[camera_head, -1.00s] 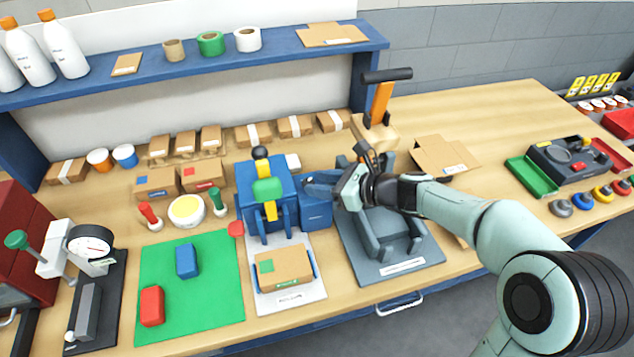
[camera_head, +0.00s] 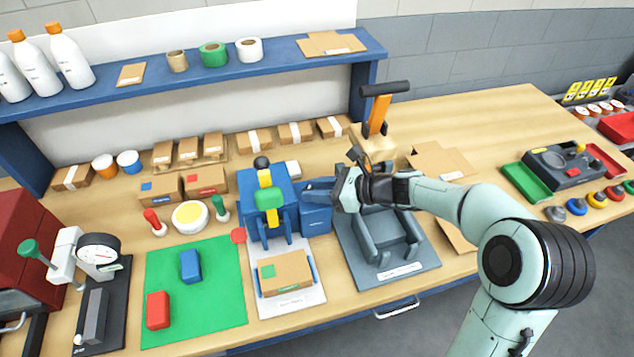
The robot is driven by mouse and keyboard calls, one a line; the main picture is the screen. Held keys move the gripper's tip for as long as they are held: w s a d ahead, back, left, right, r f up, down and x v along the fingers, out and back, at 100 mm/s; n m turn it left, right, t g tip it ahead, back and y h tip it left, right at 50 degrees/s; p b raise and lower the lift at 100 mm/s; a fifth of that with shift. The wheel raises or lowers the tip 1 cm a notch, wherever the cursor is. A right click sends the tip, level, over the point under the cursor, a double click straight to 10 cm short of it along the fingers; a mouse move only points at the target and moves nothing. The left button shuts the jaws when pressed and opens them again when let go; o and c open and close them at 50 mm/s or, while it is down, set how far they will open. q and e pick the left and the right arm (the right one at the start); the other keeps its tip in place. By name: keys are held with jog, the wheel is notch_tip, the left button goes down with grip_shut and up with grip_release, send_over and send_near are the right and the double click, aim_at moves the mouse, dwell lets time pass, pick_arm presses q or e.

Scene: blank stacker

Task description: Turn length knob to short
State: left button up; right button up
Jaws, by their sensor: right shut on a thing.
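The blue machine (camera_head: 281,187) stands at the middle of the bench, with a yellow strip, a green block and a black knob on its top. A blue box-shaped part (camera_head: 316,222) joins its right side. My right gripper (camera_head: 318,192) reaches in from the right and is shut at the right side of the machine, over this part. What it holds is hidden by the fingers; I cannot make out the length knob or its setting. My left gripper is not in view.
A cardboard box (camera_head: 286,272) sits on the white plate before the machine. A grey fixture (camera_head: 390,262) stands under my right forearm. A green mat (camera_head: 215,300) with red and blue blocks lies left. A blue shelf (camera_head: 290,56) runs behind.

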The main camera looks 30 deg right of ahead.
jog(key=shift+w+d+r+n+g+y+p, duration=0.1)
jog(key=shift+w+r+n+g+y+p, duration=0.1)
jog(key=shift+n+g+y+p, duration=0.25)
jog(key=shift+s+f, duration=0.1)
jog(key=shift+f, duration=0.05)
jog(key=o, duration=0.7)
jog(key=shift+s, duration=0.1)
jog(key=v, duration=1.3)
jog(key=shift+s+d, duration=0.1)
jog(key=shift+o, duration=0.2)
